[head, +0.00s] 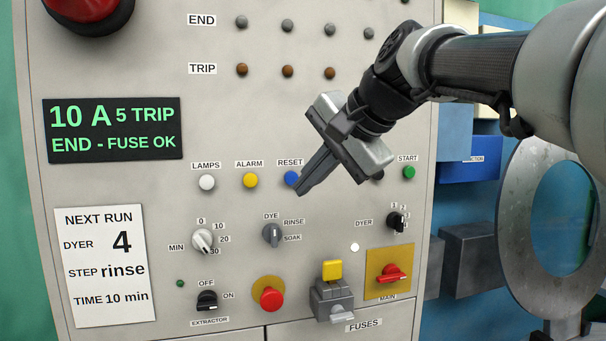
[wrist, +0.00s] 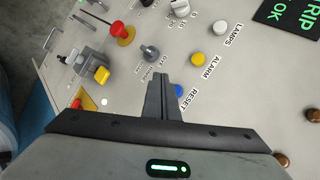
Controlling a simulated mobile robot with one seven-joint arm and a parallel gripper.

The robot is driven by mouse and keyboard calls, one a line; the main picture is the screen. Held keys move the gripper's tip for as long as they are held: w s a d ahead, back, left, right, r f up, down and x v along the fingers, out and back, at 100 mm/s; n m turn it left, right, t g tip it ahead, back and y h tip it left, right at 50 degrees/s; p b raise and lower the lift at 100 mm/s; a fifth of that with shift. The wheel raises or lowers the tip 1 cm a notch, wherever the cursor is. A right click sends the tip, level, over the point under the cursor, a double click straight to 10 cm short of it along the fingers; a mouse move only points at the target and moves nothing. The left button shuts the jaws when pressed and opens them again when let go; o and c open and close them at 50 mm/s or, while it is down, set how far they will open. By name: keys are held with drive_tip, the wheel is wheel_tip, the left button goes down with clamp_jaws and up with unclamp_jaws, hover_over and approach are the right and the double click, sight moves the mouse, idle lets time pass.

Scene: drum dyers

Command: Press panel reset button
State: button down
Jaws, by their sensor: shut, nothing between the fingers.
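The blue reset button (head: 291,178) sits on the grey panel (head: 330,130) under the label RESET. My gripper (head: 299,191) is shut and empty. In the head view its fingertips are at the lower right of the blue button and overlap its edge. In the wrist view the closed fingers (wrist: 160,78) cover part of the blue button (wrist: 179,91). I cannot tell whether the fingertips touch the button or the panel.
A yellow alarm button (head: 250,180) and a white lamps button (head: 207,182) are to the left. The green start button (head: 409,172) is to the right. A dye knob (head: 272,235), red stop button (head: 268,294) and main switch (head: 391,274) are below.

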drive_tip(key=shift+w+a+p, duration=0.25)
drive_tip(key=shift+w+p, duration=0.15)
drive_tip(key=shift+w, duration=0.55)
drive_tip(key=shift+w+a+p, duration=0.25)
drive_tip(key=shift+w+p, duration=0.1)
drive_tip(key=shift+w, duration=0.55)
idle(0.6)
drive_tip(key=shift+w+a+p, duration=0.15)
drive_tip(key=shift+w+p, duration=0.15)
drive_tip(key=shift+w, duration=0.1)
drive_tip(key=shift+w+a+p, duration=0.1)
drive_tip(key=shift+w+p, duration=0.25)
drive_tip(key=shift+w, duration=0.1)
idle(0.6)
drive_tip(key=shift+s, duration=0.15)
drive_tip(key=shift+s+d+b, duration=0.25)
drive_tip(key=shift+s+b, duration=0.1)
drive_tip(key=shift+s, duration=0.35)
drive_tip(key=s+b, duration=0.1)
drive_tip(key=s, duration=0.1)
drive_tip(key=s+d, duration=0.1)
drive_tip(key=s, duration=0.1)
drive_tip(key=shift+s+d+b, duration=0.2)
drive_tip(key=shift+s+b, duration=0.2)
